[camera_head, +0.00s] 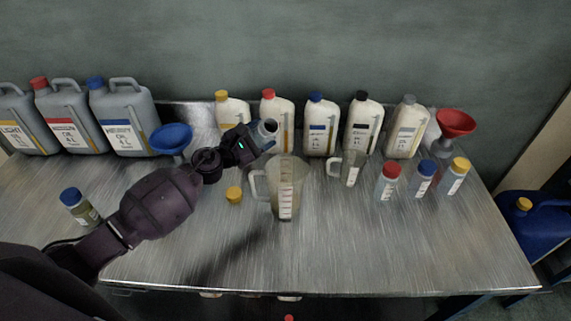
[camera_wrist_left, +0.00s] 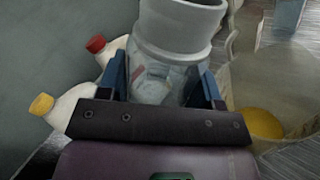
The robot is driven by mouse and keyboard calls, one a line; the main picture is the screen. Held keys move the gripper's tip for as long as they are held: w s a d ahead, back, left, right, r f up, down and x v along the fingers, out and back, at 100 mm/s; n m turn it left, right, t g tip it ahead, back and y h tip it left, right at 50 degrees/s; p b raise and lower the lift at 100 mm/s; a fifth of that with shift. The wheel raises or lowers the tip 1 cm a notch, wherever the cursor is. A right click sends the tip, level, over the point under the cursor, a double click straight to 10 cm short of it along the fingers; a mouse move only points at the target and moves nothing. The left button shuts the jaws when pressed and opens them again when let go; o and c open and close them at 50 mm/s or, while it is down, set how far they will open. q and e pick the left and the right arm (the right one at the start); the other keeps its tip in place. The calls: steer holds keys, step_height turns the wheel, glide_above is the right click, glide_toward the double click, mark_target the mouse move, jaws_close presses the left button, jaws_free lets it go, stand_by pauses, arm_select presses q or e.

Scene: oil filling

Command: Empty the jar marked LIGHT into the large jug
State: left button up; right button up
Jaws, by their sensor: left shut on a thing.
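My left gripper (camera_head: 252,140) is shut on a clear, uncapped jar (camera_head: 267,131). The jar is raised above the table, just behind and left of the large jug's rim, and looks tilted. In the left wrist view the jar (camera_wrist_left: 172,80) sits between the two blue-edged fingers, its wide mouth pointing away from me. Its label cannot be read, and I cannot tell whether liquid is inside. The large jug (camera_head: 287,190) stands upright mid-table with its handle to the left; it also shows in the left wrist view (camera_wrist_left: 270,75). My right gripper is not in view.
A yellow cap (camera_head: 234,195) lies left of the jug. A small jug (camera_head: 351,168) and several capped jars stand to the right. White bottles and grey canisters line the back. The table front is clear.

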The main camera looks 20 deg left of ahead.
mark_target(256, 139)
arm_select(q)
steer(key=shift+w+a+f+n+b, duration=0.1)
steer(key=shift+a+f+n+b, duration=0.1)
steer(key=shift+f+n+b, duration=0.35)
steer(key=shift+w+a+n, duration=0.1)
steer(key=shift+a+n, duration=0.1)
steer(key=shift+n, duration=0.25)
steer(key=shift+w+a+r+n+p, duration=0.2)
steer(key=shift+r+n+p, duration=0.1)
steer(key=shift+r+n, duration=0.2)
steer(key=shift+a+f+n, duration=0.25)
steer(key=shift+f+n, duration=0.05)
steer(key=shift+n, duration=0.7)
steer(key=shift+w+a+f+n+b, duration=0.15)
steer(key=shift+f+n+b, duration=0.3)
steer(key=shift+f+n, duration=0.1)
steer(key=shift+w+a+f+n+b, duration=0.1)
steer(key=shift+f+n+b, duration=0.35)
steer(key=shift+n, duration=0.1)
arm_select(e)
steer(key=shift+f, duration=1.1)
